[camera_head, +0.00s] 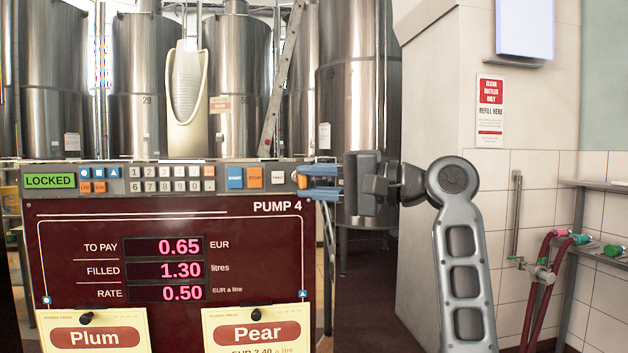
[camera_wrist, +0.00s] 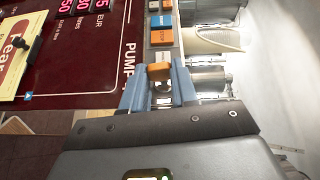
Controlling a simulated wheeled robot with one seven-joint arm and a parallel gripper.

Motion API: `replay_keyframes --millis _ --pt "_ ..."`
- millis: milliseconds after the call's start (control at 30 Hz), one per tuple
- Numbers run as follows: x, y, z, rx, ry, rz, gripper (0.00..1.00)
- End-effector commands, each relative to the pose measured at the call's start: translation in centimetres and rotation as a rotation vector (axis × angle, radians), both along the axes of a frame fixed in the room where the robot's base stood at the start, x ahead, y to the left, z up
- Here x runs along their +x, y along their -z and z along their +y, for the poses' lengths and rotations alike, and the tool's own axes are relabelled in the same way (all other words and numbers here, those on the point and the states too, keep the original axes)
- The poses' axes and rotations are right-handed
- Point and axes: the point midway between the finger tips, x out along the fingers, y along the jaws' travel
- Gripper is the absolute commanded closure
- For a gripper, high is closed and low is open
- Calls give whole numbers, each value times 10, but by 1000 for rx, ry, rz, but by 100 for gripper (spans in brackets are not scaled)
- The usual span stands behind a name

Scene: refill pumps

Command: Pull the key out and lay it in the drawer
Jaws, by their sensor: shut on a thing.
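The key shows as a small orange head (camera_head: 302,180) at the right end of the pump's button strip (camera_head: 222,178). My gripper (camera_head: 306,182) reaches in from the right, with its blue fingers shut on the key. In the wrist view the orange key head (camera_wrist: 159,72) sits between the fingertips of my gripper (camera_wrist: 158,82). The lock and the key's shaft are hidden, so I cannot tell how deep the key sits. The green display (camera_head: 49,181) on the pump reads LOCKED. No drawer can be made out in either view.
The dark red pump front (camera_head: 110,219), marked PUMP 4, carries Plum (camera_head: 92,337) and Pear (camera_head: 257,331) cards. Steel tanks (camera_head: 146,80) stand behind. A tiled wall with red hoses (camera_head: 538,300) is at the right. Floor shows between pump and wall.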

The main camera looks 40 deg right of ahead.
Motion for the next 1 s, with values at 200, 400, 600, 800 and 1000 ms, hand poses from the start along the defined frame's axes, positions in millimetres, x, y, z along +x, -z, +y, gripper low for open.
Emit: replay_keyframes --millis 200,400,600,800,1000 --pt "-5 0 3 1 0 0 94" --pt "-10 0 7 0 0 0 94" --pt "-14 0 9 0 0 0 94" --pt "-19 0 12 0 0 0 94" --pt "-23 0 15 0 0 0 94"
